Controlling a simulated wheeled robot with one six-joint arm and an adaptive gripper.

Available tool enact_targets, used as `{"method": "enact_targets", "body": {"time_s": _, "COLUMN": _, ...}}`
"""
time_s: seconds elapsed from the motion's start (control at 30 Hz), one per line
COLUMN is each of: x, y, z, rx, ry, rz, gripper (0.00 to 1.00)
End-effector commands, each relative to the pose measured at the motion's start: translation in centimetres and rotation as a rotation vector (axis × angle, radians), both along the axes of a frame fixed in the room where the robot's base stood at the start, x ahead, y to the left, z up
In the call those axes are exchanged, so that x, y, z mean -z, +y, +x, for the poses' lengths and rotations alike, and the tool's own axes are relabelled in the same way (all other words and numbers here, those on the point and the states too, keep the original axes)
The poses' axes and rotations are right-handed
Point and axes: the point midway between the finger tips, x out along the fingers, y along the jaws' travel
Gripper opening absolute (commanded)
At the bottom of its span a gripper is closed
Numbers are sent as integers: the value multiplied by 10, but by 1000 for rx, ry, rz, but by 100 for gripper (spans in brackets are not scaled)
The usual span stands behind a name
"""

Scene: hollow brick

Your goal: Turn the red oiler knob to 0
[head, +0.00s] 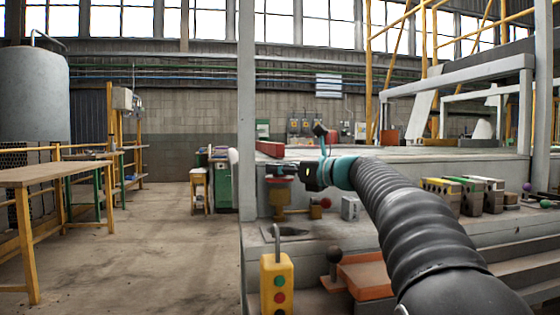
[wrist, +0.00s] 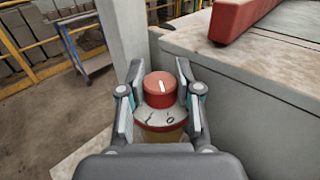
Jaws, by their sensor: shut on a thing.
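The red oiler knob (wrist: 160,88) is in the middle of the wrist view, on top of the oiler. It has a white pointer line on its top, slanting slightly right toward the far side. The pale dial ring (wrist: 160,119) below it shows a mark like 1 on the near left and a 0 on the near right. My gripper (wrist: 159,72) has one finger on each side of the knob and is shut on it. In the head view my gripper (head: 292,173) is at the top of the oiler's amber body (head: 279,197); the knob is mostly hidden there.
A grey post (head: 247,120) stands close behind the oiler. A red beam (wrist: 242,16) lies on the grey slab at right. A yellow button box (head: 277,283), a black ball lever (head: 334,254) and an orange plate (head: 368,278) are nearer. Open floor lies at left.

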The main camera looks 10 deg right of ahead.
Motion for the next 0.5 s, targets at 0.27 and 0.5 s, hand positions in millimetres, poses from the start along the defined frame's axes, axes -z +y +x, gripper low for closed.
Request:
{"method": "enact_targets", "body": {"time_s": 0.27, "x": -2, "y": -1, "z": 1, "rx": -102, "ry": -1, "rz": 2, "gripper": 0}}
{"method": "enact_targets", "body": {"time_s": 0.5, "x": -1, "y": 0, "z": 0, "rx": -106, "ry": -2, "rz": 2, "gripper": 0}}
